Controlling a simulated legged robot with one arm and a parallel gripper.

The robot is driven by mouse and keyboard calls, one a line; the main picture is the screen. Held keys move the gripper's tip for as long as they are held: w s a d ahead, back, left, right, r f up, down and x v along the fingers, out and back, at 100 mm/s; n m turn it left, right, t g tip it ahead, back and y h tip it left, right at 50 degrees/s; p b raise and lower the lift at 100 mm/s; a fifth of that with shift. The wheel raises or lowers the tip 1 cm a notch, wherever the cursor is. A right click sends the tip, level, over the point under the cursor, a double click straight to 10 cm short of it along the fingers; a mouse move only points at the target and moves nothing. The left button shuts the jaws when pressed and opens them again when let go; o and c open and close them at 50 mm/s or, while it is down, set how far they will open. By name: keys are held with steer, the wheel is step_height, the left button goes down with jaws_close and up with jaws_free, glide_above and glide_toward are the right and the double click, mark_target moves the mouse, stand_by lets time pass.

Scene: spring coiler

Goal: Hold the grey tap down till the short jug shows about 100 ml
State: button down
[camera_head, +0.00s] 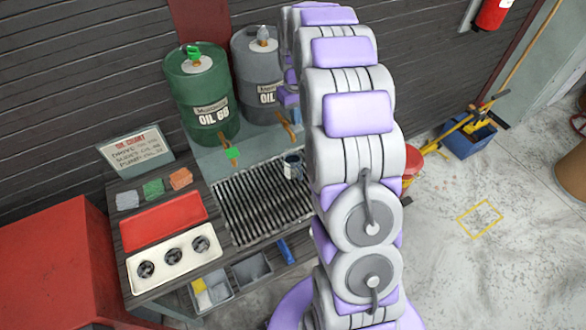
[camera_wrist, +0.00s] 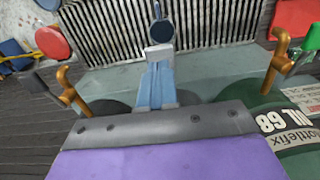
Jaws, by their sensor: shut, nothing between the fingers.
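The grey drum (camera_head: 262,75) stands behind the grate, and its bronze tap (camera_head: 288,127) shows at its front. In the wrist view the tap with the grey handle (camera_wrist: 36,78) is at the left. One jug (camera_head: 293,168), dark bluish grey, stands on the grate; it also shows in the wrist view (camera_wrist: 161,36), just beyond my fingertips. I cannot read its level, and no oil stream shows. My gripper (camera_wrist: 159,52) is shut and empty, between the two taps and apart from both. My arm hides it in the head view.
The green OIL 68 drum (camera_head: 203,100) and its green-handled tap (camera_head: 232,153) stand left of the grey drum. The slotted grate (camera_head: 250,205) is otherwise bare. A red tray (camera_head: 162,220), a cream tray (camera_head: 150,287) with round parts and a sign (camera_head: 135,152) are left.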

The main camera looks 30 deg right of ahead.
steer(key=shift+f, duration=1.3)
stand_by(3.5)
steer(key=shift+r+p, duration=1.15)
steer(key=shift+r, duration=2.35)
steer(key=shift+a, duration=0.1)
